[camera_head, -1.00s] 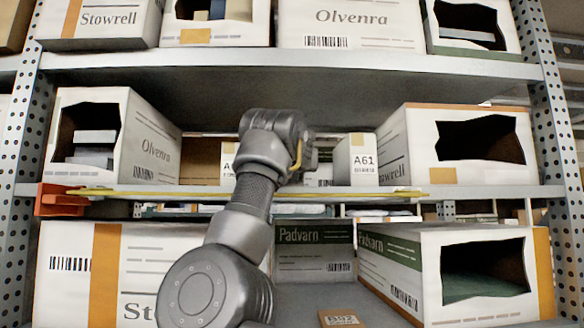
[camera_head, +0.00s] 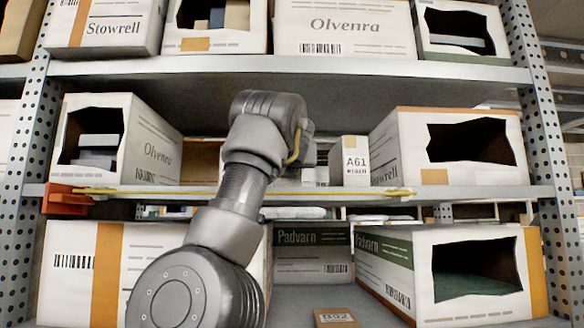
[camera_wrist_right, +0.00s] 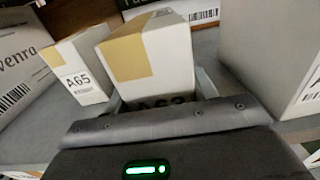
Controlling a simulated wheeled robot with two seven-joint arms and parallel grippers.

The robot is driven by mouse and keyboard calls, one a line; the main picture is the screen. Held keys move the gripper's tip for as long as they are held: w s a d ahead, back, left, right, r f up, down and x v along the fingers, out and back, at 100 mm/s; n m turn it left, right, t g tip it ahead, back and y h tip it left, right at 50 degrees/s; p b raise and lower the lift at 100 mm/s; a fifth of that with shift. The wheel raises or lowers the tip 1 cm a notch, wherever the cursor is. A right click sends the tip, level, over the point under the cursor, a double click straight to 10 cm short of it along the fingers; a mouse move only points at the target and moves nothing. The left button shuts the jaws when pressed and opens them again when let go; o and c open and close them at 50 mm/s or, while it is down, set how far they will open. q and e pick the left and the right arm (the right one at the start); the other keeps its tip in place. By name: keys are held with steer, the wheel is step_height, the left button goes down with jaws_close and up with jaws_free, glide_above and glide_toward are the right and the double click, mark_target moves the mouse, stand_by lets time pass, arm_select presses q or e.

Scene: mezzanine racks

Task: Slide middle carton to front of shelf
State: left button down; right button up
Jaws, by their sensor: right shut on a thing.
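The middle carton (camera_wrist_right: 150,55), a white box with a tan tape band, stands on the shelf in the right wrist view. Its A63 label is partly covered by my right gripper (camera_wrist_right: 162,93), which is shut on it with a finger at each side. In the head view my right arm's wrist hides most of this carton. Carton A65 (camera_wrist_right: 75,80) stands to its left, with a gap between them, a little further back. Carton A61 (camera_head: 356,158) stands right of my wrist in the head view. My left gripper is out of view.
An Olvenra carton (camera_head: 152,150) stands on the left of the middle shelf and an open Stowrell carton (camera_head: 387,160) on the right. A yellow bar (camera_head: 130,191) with an orange end (camera_head: 68,199) runs along the shelf front. Another shelf (camera_head: 330,69) lies above.

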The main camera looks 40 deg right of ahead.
steer(key=shift+f, duration=0.15)
steer(key=o, duration=1.3)
steer(key=shift+d, duration=0.2)
steer(key=shift+s, duration=0.1)
